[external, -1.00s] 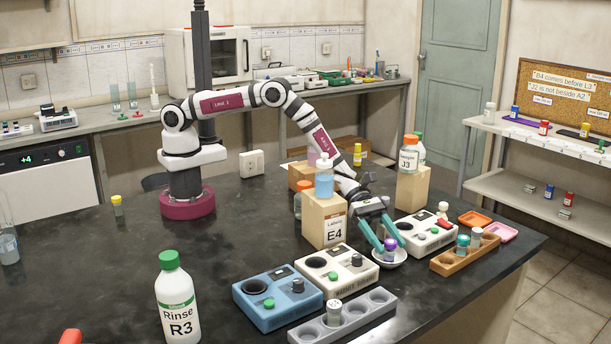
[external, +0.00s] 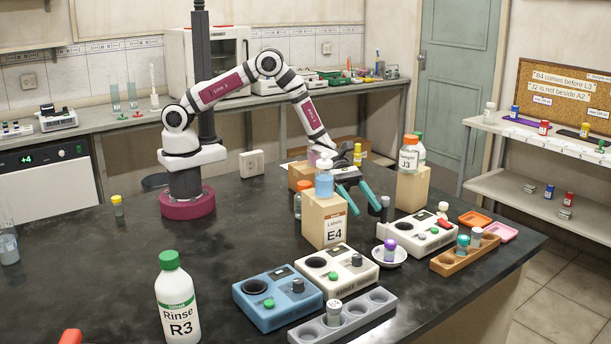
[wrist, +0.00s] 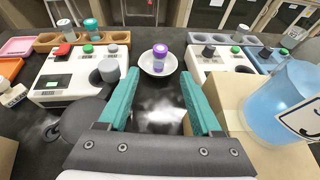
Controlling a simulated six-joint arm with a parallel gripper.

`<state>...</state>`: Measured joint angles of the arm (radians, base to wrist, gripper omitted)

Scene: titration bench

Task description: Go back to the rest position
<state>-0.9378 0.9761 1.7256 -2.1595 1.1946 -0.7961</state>
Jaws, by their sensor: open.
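My gripper (external: 356,202) is open and empty, with teal fingers spread apart. It is raised above the black bench, just right of the block labelled E4 (external: 325,222) and behind the white dish.
A blue bottle (external: 324,181) stands on the E4 block, close to my gripper. Bottle J3 (external: 408,158) stands on another block to the right. White devices (external: 336,272) (external: 414,233), a blue device (external: 277,300) and vial racks (external: 342,318) (external: 465,254) fill the front. The bench's left side is mostly clear.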

